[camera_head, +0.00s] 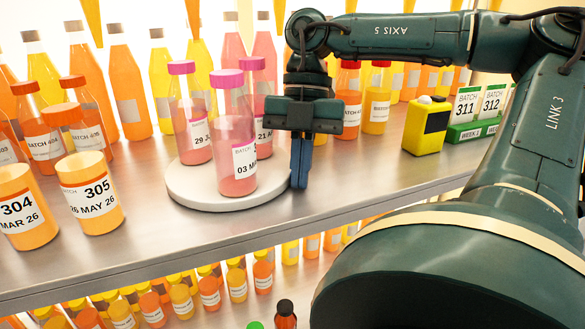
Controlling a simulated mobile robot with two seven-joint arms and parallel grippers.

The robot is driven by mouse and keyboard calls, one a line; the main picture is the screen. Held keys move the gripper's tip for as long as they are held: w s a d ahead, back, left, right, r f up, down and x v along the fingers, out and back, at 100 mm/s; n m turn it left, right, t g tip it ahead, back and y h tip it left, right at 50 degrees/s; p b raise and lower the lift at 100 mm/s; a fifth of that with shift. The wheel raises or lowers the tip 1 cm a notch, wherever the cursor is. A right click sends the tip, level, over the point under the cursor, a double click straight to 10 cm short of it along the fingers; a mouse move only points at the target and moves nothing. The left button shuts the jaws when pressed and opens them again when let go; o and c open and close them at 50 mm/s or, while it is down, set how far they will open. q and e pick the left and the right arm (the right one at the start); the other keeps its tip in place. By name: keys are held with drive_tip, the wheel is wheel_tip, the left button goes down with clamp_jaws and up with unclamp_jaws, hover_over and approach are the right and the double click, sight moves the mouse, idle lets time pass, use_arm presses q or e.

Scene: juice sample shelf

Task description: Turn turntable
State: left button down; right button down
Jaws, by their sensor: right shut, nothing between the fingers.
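The turntable (190,198) is a round, pale disc on the metal shelf, left of the picture's middle. Several pink juice bottles stand upright on it. The front bottle (231,155) has a purple cap and a label reading "03 M", partly turned away. Another bottle (190,125) behind it on the left reads "29 J". My right gripper (299,186) points down at the turntable's right edge. Its fingers are shut with nothing between them. They are at or very close to the rim; I cannot tell if they touch. My left gripper is not in view.
Orange bottles (89,195) marked 304 and 305 stand at the front left. A yellow device (426,126) and green-based batch cards (475,130) are on the right. Rows of bottles fill the back and a lower shelf. Bare shelf metal (365,170) lies right of my gripper.

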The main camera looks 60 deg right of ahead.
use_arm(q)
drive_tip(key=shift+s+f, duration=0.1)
use_arm(e)
drive_tip(key=shift+w+d, duration=0.1)
drive_tip(key=shift+d, duration=0.35)
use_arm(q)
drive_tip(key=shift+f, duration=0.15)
use_arm(e)
drive_tip(key=shift+d, duration=0.15)
